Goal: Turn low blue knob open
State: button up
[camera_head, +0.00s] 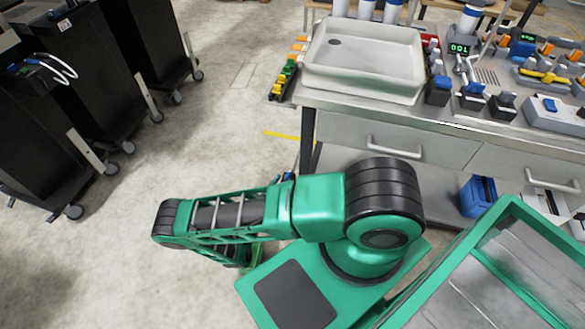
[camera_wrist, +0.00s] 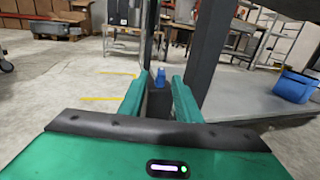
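A small blue object (camera_wrist: 160,78), which looks like the low blue knob, shows in the wrist view between my fingertips and beyond them. It stands low, beside a dark grey upright post. My gripper (camera_wrist: 161,75) is open, its two green fingers apart with nothing held between them. I cannot tell the exact distance from fingertips to knob, but no contact shows. In the head view a small bit of blue (camera_head: 288,177) shows just behind my arm, near the bench leg; it may be the same knob. My arm hides my gripper's fingers there.
A bench (camera_head: 400,122) with a white tray (camera_head: 365,60) and several devices stands at upper right. A blue bin (camera_head: 479,197) is on its lower shelf, also in the wrist view (camera_wrist: 295,86). Black wheeled cabinets (camera_head: 60,110) stand at left. The floor between is clear.

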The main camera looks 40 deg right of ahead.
jog(key=x, duration=0.9)
jog(key=shift+d, duration=0.3)
jog(key=shift+w, duration=0.1)
jog(key=shift+c, duration=0.2)
grip_shut()
